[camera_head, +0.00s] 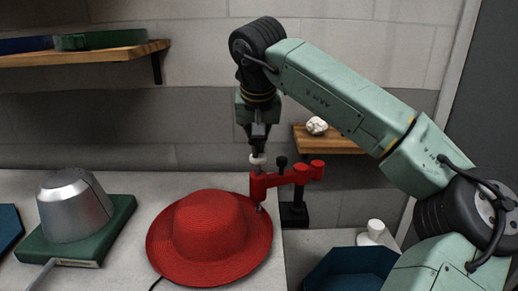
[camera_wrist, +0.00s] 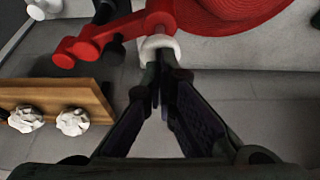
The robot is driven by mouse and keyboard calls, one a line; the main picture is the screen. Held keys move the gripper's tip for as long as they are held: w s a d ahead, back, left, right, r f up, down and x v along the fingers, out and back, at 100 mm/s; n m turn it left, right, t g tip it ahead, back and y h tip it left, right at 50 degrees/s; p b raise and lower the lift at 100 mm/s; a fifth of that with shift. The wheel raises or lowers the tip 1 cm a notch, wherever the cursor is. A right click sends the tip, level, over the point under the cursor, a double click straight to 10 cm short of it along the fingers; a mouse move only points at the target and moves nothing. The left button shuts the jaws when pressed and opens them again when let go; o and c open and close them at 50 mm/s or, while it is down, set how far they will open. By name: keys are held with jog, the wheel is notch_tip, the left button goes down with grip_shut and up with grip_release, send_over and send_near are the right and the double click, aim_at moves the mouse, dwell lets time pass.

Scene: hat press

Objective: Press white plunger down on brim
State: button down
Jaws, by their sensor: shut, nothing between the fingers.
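The red hat (camera_head: 205,237) lies on the light table with its wide brim flat; part of it shows in the wrist view (camera_wrist: 225,14). A red press arm (camera_head: 288,176) reaches over the right edge of the brim. The white plunger (camera_head: 258,160) stands on top of its left end and shows in the wrist view (camera_wrist: 152,44) as a round white top. My gripper (camera_head: 258,145) points down just above the plunger. Its fingers (camera_wrist: 159,72) are shut and empty, with the tips at the plunger top. I cannot tell whether they touch it. The tips partly hide the plunger in the wrist view.
A silver dome on a green base (camera_head: 75,208) stands left of the hat. A wooden shelf (camera_head: 335,143) with white crumpled items is behind the press. A blue bin (camera_head: 350,268) and a white knob-like object (camera_head: 375,228) are at the lower right.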

jog(key=shift+f+b, duration=0.75)
jog(key=shift+f, duration=0.65)
notch_tip(320, 180, up, 6)
jog(key=p, duration=0.5)
notch_tip(320, 180, up, 5)
jog(key=shift+r, duration=0.1)
dwell(0.6)
